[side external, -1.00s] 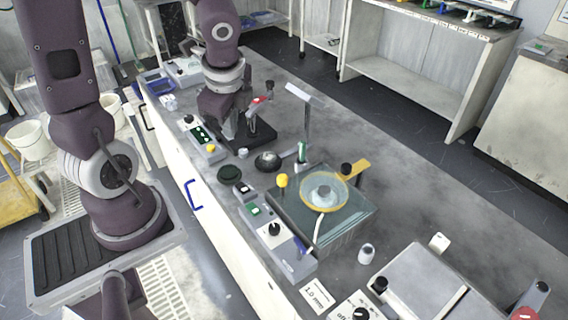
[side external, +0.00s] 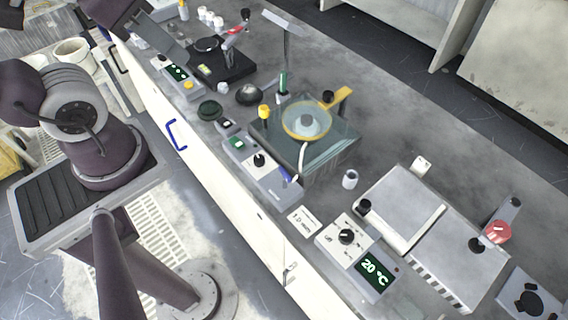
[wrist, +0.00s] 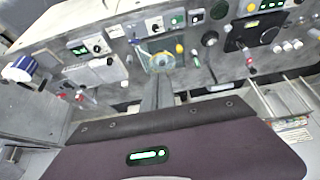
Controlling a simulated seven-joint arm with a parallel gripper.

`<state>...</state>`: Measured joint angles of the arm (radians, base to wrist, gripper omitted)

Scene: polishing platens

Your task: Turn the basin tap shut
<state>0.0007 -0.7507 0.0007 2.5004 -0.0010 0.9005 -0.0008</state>
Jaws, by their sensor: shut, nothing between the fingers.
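The glass-walled basin (side external: 340,152) stands mid-bench around a round platen with a yellow ring (side external: 287,121). A white curved tube (side external: 302,155) runs down its near side to a small blue lever (side external: 287,174), which looks like the basin tap. Its exact angle is too small to tell. In the wrist view the blue lever (wrist: 137,42) lies just left of the platen (wrist: 160,62). My gripper (wrist: 157,78) is shut and empty, its fingers pointing toward the basin but apart from the lever. The side view does not clearly show my fingertips.
A control box (side external: 262,170) sits close beside the lever. A yellow-capped post (side external: 264,112), a yellow arm (side external: 338,98) and a tall post with a green base (side external: 283,84) rise around the basin. A small white cup (side external: 349,180) stands right of it. The bench behind the cup is clear.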

